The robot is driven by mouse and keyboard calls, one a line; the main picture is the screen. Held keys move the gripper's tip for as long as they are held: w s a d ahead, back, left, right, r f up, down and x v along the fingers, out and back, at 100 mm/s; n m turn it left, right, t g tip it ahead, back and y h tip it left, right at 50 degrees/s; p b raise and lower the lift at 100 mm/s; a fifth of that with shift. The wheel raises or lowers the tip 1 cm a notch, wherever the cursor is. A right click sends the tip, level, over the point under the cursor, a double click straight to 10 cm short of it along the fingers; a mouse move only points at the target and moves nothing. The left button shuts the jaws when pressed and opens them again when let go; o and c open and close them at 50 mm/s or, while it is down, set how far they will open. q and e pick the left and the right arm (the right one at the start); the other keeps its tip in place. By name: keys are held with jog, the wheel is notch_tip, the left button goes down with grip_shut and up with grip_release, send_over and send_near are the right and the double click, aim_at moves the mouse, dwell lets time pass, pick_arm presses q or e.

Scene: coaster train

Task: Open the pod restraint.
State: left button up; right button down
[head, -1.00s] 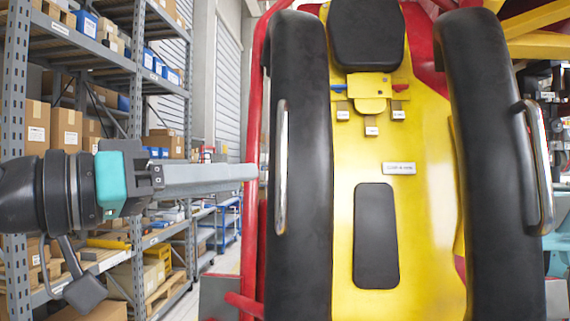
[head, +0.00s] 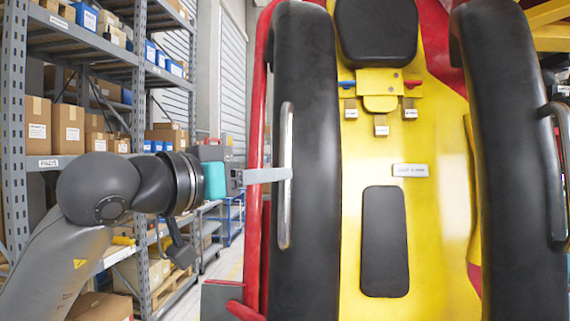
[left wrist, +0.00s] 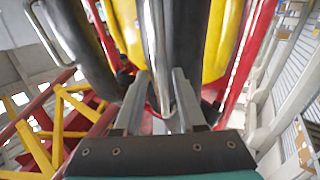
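The pod restraint is a pair of thick black padded bars, the left bar (head: 306,80) and the right bar (head: 515,150), standing over a yellow seat. Each has a chrome handle: the left handle (head: 285,180) is nearly vertical, and the right handle (head: 562,150) is at the picture's edge. My left gripper (head: 287,174) reaches from the left to the left handle's middle. In the left wrist view, the gripper's two fingers (left wrist: 161,78) stand apart on either side of the chrome handle (left wrist: 155,35), with gaps visible. My right gripper is out of view.
The yellow seat (head: 435,220) has a black headrest and a black pad. A red frame tube (head: 256,100) runs beside the left bar, close to my gripper. Grey shelving (head: 137,90) with boxes stands at the left, beside my left arm.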

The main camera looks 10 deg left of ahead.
pick_arm(q)
jog(key=shift+p+x, duration=0.55)
jog(key=shift+x, duration=1.7)
jog(key=shift+c, duration=0.3)
grip_shut()
